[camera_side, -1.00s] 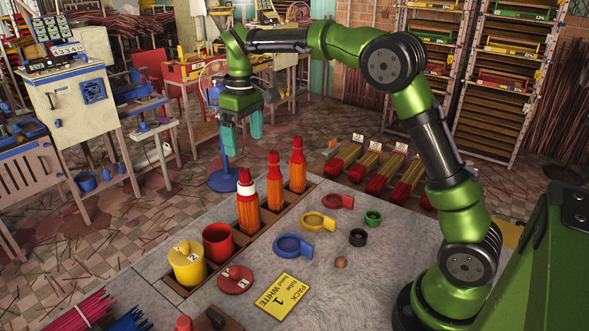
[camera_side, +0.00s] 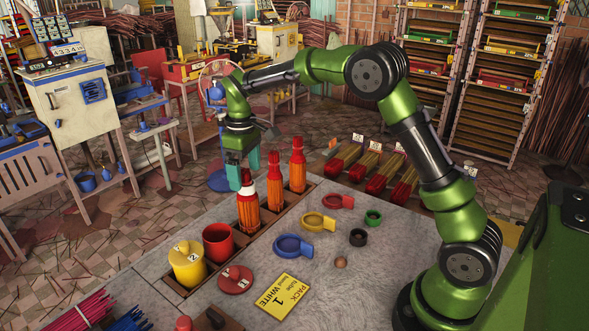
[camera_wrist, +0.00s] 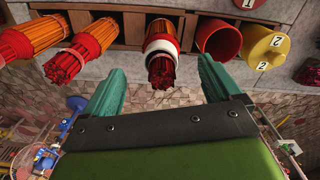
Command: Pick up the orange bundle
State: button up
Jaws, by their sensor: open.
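Three orange bundles with red tips stand in a row of slots along the table's far-left edge. The nearest orange bundle (camera_side: 248,212) has a white band near its top; it also shows in the wrist view (camera_wrist: 161,30). The middle orange bundle (camera_side: 275,190) and the far orange bundle (camera_side: 298,173) stand beside it without such a band. My gripper (camera_side: 244,168) is open and empty, with teal fingers. It is at the top of the white-banded bundle on its far side. In the wrist view the bundle's red tip lies between the fingers, apart from both.
A red cup (camera_side: 218,243) and a yellow cylinder (camera_side: 187,263) stand in the same slotted row. Blue, yellow and red ring scoops, a red lid (camera_side: 235,280) and a yellow card (camera_side: 283,295) lie on the table (camera_side: 330,265).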

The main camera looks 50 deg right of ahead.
aim_at(246, 187)
notch_tip(246, 187, down, 5)
jog(key=shift+a+f, duration=0.1)
dwell(0.3)
grip_shut()
dwell(0.4)
